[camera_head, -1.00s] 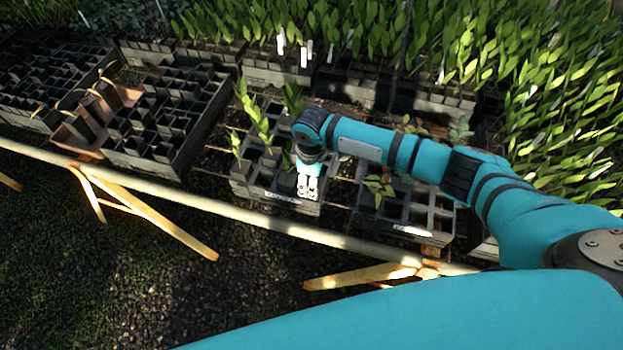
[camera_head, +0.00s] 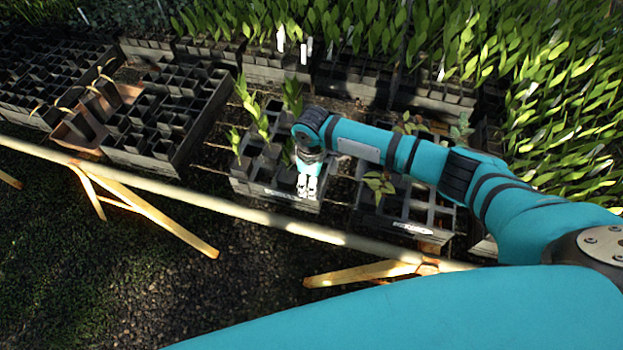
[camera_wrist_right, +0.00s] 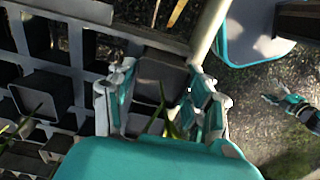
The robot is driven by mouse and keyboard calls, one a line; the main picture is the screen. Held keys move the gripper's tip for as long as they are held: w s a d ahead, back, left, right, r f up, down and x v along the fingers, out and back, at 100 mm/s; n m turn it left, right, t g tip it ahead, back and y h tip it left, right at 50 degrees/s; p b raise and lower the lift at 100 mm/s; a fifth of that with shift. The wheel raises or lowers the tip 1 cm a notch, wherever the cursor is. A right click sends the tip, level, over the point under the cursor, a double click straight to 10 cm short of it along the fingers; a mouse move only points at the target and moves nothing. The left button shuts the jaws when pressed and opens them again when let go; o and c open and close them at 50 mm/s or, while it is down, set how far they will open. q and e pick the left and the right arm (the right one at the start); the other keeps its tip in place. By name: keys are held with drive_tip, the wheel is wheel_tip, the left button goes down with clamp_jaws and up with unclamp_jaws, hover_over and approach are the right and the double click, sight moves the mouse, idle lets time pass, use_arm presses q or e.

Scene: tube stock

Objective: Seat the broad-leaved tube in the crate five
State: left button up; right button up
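My right gripper (camera_head: 307,187) is low over the front edge of a black crate (camera_head: 254,188) that holds several leafy tubes (camera_head: 262,122). In the right wrist view its two fingers (camera_wrist_right: 160,88) stand close against both sides of a dark square tube (camera_wrist_right: 162,72), shut on it. Thin green leaves (camera_wrist_right: 172,126) rise from it towards the palm, partly hidden by the gripper. My left gripper (camera_wrist_right: 288,98) shows small at the right of the wrist view, over the gravel; its opening is too small to judge. Crate numbers are not readable.
A crate with a few seedlings (camera_head: 432,229) stands to the right. Crates of mostly empty cells (camera_head: 178,160) stand to the left. A pale rail (camera_head: 240,211) runs along the bench front. Dense plants (camera_head: 470,45) fill the back and right.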

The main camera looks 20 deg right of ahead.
drive_tip(key=o, duration=0.3)
drive_tip(key=shift+o, duration=0.2)
wheel_tip(320, 180, up, 12)
idle(0.4)
idle(0.4)
